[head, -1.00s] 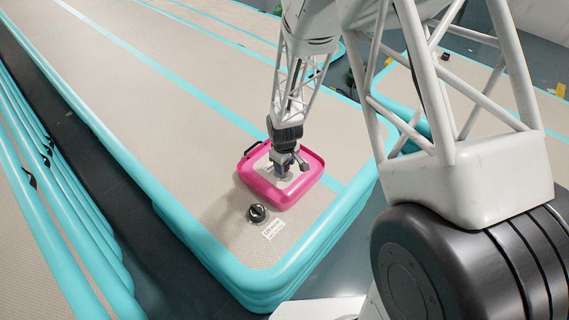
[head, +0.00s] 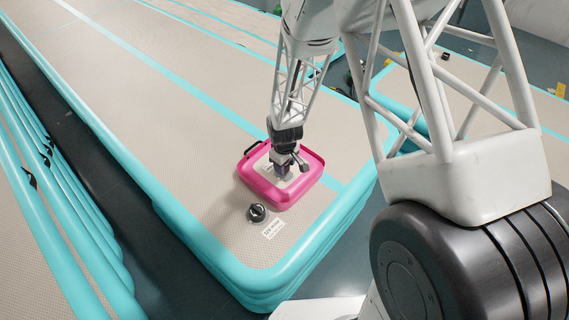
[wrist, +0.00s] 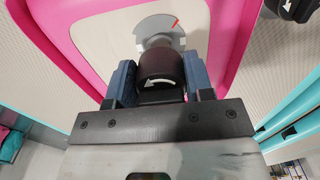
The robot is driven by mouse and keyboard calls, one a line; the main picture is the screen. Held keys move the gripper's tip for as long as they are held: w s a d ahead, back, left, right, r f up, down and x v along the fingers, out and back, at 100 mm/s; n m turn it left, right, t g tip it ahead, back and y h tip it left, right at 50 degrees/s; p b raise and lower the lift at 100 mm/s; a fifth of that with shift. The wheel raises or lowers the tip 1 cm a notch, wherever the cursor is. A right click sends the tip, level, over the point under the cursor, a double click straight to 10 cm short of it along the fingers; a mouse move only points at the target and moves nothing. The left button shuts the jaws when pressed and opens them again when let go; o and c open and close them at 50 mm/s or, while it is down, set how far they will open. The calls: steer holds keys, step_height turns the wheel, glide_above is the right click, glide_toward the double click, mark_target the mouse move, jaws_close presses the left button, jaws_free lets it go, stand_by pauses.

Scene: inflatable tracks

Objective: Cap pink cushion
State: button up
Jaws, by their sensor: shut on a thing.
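The pink cushion (head: 262,188) lies on the inflatable track, with a beige top, pink sides and a black handle; its pink rim fills much of the wrist view (wrist: 232,40). A round grey valve fitting (wrist: 160,30) with a small red mark sits in its top. My gripper (head: 283,172) points down over the cushion's middle. In the wrist view, its blue fingers are shut on a black cap (wrist: 162,68) with a white curved arrow. The cap overlaps the valve's near edge; I cannot tell whether it is seated. The head view hides the cap behind the gripper.
The beige track (head: 200,205) has turquoise edges. A black valve cap (head: 257,213) stands on it in front of the cushion, beside a white label (head: 273,229). Other turquoise tracks (head: 85,215) lie left, and another right. Track surface left of the cushion is clear.

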steer(key=shift+f, duration=1.8)
stand_by(0.4)
steer(key=n, duration=0.3)
steer(key=shift+n, duration=0.4)
steer(key=shift+w+n, duration=0.1)
steer(key=shift+n, duration=0.6)
steer(key=shift+n, duration=2.6)
steer(key=shift+w+n, duration=0.1)
steer(key=shift+n, duration=0.2)
steer(key=shift+n, duration=2)
